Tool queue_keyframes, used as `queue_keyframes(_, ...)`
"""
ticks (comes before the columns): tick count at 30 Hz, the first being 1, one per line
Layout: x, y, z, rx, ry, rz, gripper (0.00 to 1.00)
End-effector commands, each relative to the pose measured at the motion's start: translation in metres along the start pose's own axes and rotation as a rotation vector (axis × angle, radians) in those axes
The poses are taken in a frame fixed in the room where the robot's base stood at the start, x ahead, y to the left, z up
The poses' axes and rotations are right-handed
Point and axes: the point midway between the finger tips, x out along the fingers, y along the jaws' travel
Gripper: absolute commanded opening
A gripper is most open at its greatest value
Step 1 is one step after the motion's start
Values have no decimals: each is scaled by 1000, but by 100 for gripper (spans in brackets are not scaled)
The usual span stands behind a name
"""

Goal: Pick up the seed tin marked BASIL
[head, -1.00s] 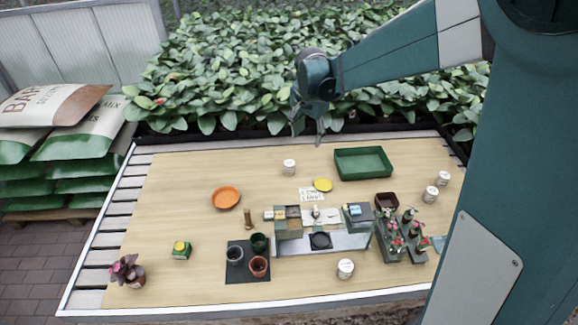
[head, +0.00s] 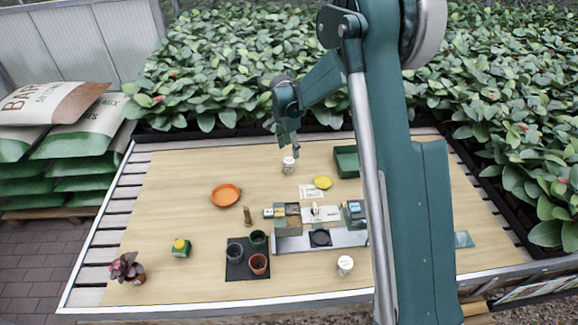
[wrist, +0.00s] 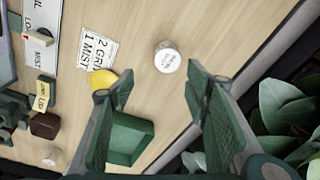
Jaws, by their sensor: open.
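A small white tin (head: 289,166) stands upright near the back middle of the table. In the wrist view its lid (wrist: 167,60) faces me with small dark lettering too blurred to read surely. My gripper (head: 291,150) is just above and behind this tin in the head view. In the wrist view my gripper (wrist: 148,82) has its fingers spread wide and empty, with the tin beyond the fingertips. Another white tin (head: 345,265) stands near the front edge, its marking unreadable. A third pale tin (wrist: 52,156) shows at the wrist view's lower left.
A yellow disc (head: 323,182) and a printed card (head: 311,192) lie near the tin. An orange dish (head: 226,195) is to the left. Dense plants (head: 230,70) border the table's back.

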Motion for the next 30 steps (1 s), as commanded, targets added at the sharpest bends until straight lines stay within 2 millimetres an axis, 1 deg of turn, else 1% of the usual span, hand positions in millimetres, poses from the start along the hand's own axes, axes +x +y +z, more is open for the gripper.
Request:
queue_keyframes(1, 9, -5, 2, 10, 0, 6, 47)
queue_keyframes(3, 19, -9, 3, 27, -1, 13, 47)
queue_keyframes(7, 31, -14, 5, 48, -1, 24, 47)
queue_keyframes(12, 37, -16, 6, 57, -1, 29, 47)
queue_keyframes(23, 39, -16, 7, 57, -1, 29, 47)
queue_keyframes(30, 56, -16, 7, 57, -1, 28, 47)
